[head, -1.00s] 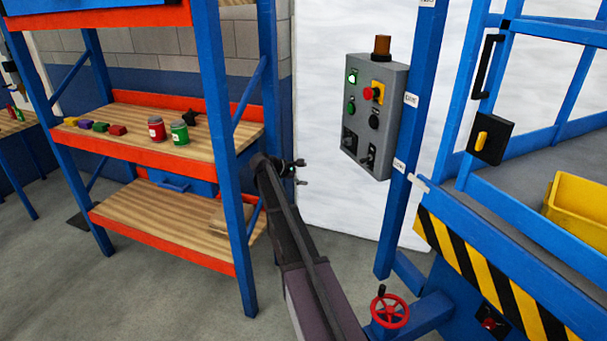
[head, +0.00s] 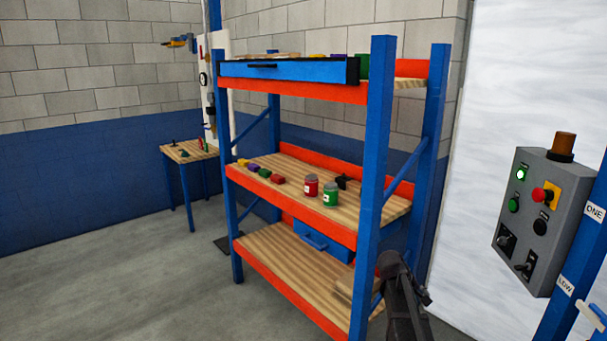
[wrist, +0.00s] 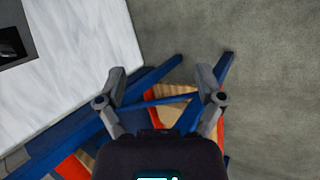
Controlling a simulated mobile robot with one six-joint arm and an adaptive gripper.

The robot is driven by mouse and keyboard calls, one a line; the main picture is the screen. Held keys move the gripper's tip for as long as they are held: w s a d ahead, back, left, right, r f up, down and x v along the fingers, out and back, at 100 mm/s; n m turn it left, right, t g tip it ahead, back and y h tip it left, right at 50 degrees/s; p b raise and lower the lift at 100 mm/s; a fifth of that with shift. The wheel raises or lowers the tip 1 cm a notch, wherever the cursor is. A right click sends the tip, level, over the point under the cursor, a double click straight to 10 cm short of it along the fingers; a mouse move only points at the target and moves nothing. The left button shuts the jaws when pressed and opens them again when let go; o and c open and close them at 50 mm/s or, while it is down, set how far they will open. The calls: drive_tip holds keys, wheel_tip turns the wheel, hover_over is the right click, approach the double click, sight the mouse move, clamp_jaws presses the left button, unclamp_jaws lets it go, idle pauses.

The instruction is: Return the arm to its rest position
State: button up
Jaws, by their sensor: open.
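My arm (head: 402,300) rises from the lower edge in the head view, in front of the right end of the shelf rack. My gripper (wrist: 161,76) shows in the wrist view with its two fingers spread wide apart and nothing between them. It is open and empty. In the head view the gripper is small and dark at the arm's far end, and its fingers are hard to make out. The blue and orange rack parts lie beyond the fingers in the wrist view; I cannot tell the distance.
The blue rack (head: 378,170) with orange-edged wooden shelves holds a red jar (head: 311,188), a green jar (head: 330,194) and small coloured blocks. A grey control box (head: 541,220) with buttons is at the right. A small table (head: 188,151) stands at the back left. The left floor is clear.

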drive_tip(key=s+a+m+y+p, duration=0.3)
drive_tip(key=s+a+y, duration=0.4)
drive_tip(key=s+a, duration=1.1)
drive_tip(key=shift+s+r+m+g, duration=0.3)
drive_tip(key=shift+s+r+m, duration=0.2)
drive_tip(key=shift+m, duration=0.4)
drive_tip(key=shift+d, duration=0.1)
